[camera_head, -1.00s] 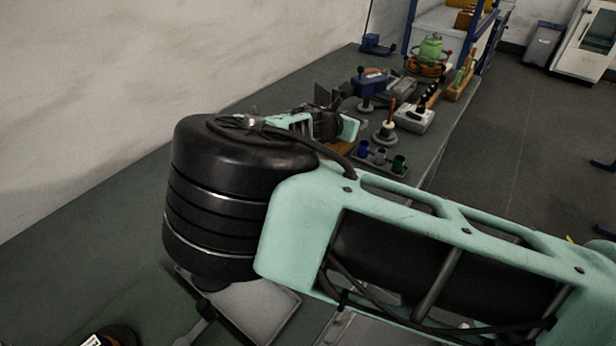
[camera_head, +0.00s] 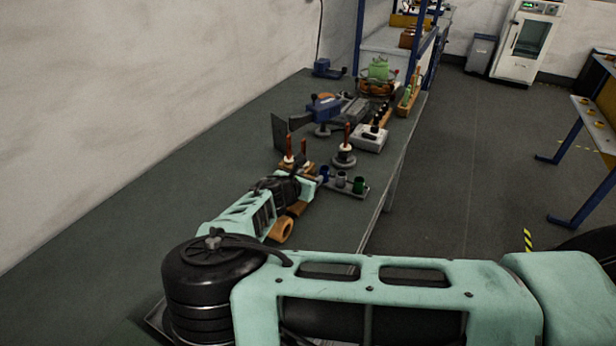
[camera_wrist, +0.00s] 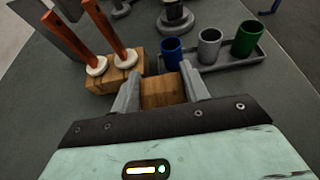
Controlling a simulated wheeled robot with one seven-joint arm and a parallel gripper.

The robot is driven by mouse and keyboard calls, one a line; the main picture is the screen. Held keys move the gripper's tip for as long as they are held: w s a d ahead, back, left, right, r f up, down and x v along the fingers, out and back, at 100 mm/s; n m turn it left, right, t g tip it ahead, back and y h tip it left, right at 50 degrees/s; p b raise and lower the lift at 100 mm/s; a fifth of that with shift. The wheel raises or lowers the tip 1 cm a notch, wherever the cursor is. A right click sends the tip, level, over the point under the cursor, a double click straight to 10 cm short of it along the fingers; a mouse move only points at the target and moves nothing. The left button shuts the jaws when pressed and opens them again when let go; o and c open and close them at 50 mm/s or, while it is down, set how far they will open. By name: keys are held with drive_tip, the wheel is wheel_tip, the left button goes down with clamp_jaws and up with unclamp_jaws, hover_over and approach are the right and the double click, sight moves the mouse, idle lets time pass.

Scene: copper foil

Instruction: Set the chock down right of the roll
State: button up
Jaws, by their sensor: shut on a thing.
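The chock (camera_wrist: 161,93) is a small wooden block. In the wrist view my gripper (camera_wrist: 161,80) is shut on it, with one grey finger on each side. In the head view my gripper (camera_head: 314,180) is low over the bench, and the chock cannot be made out clearly there. A copper-brown roll (camera_head: 283,231) with a dark hole in its end lies just right of my forearm in the head view, partly covered by it. The roll does not show in the wrist view. I cannot tell whether the chock touches the bench.
A wooden block (camera_wrist: 128,79) with two red-handled tools stands just left of the chock. A tray (camera_wrist: 215,66) with blue, grey and green cups is just beyond, to the right. The bench (camera_head: 345,215) has clear room right of the roll, up to its edge.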

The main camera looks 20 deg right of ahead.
drive_tip(key=o, duration=1)
drive_tip(key=shift+o, duration=0.2)
